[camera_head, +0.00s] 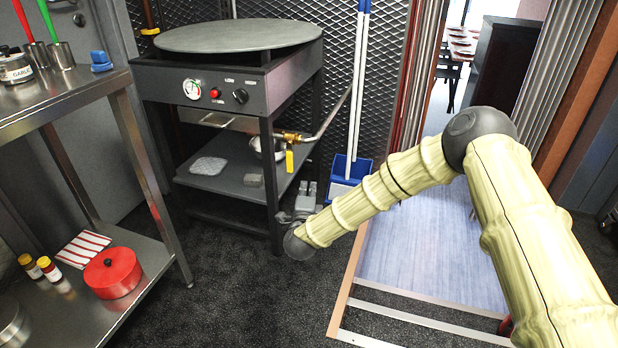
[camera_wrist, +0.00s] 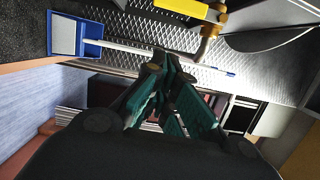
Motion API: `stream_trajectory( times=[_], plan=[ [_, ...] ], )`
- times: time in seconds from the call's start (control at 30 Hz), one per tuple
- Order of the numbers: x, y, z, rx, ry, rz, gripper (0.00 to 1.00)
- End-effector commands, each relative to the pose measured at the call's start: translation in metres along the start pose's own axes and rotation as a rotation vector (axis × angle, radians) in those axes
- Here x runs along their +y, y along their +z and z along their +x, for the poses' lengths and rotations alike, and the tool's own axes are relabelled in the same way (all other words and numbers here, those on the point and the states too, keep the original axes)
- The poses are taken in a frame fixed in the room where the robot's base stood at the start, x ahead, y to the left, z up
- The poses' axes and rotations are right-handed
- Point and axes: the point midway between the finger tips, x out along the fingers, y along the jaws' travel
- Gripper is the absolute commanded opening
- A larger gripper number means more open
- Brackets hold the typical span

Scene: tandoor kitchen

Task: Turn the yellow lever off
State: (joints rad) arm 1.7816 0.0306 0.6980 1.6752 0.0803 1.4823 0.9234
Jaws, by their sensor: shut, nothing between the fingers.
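The yellow lever (camera_head: 290,161) hangs downward from a brass valve (camera_head: 291,137) on the pipe at the front right of the griddle stand. In the wrist view the lever (camera_wrist: 185,8) lies across the top edge, joined to the brass fitting (camera_wrist: 207,40). My gripper (camera_head: 307,190) is below the lever in the head view, partly hidden by my own wrist. In the wrist view my gripper (camera_wrist: 170,65) has its teal-padded fingers brought together, empty. The fingertips are apart from the lever.
The griddle stand (camera_head: 210,85) has a gauge, a red button and a knob, with a lower shelf (camera_head: 225,178). A blue dustpan (camera_head: 350,170) with long handles stands right of it. A steel table (camera_head: 150,205) with a red pot (camera_head: 112,273) is at left. Dark floor between is clear.

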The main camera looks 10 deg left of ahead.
Motion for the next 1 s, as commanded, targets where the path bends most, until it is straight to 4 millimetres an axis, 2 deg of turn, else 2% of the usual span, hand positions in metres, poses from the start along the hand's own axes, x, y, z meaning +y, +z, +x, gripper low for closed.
stream_trajectory(
  times=[0.2,0.73,0.87,1.0],
  plan=[
    [-0.001,0.0,-0.015,0.0,0.0,0.0,0.0],
    [0.002,-0.001,-0.018,-0.003,0.005,-0.006,0.0],
    [0.026,-0.006,-0.033,-0.038,0.057,-0.073,0.0],
    [0.079,-0.022,-0.071,-0.125,0.181,-0.233,0.0]
  ],
)
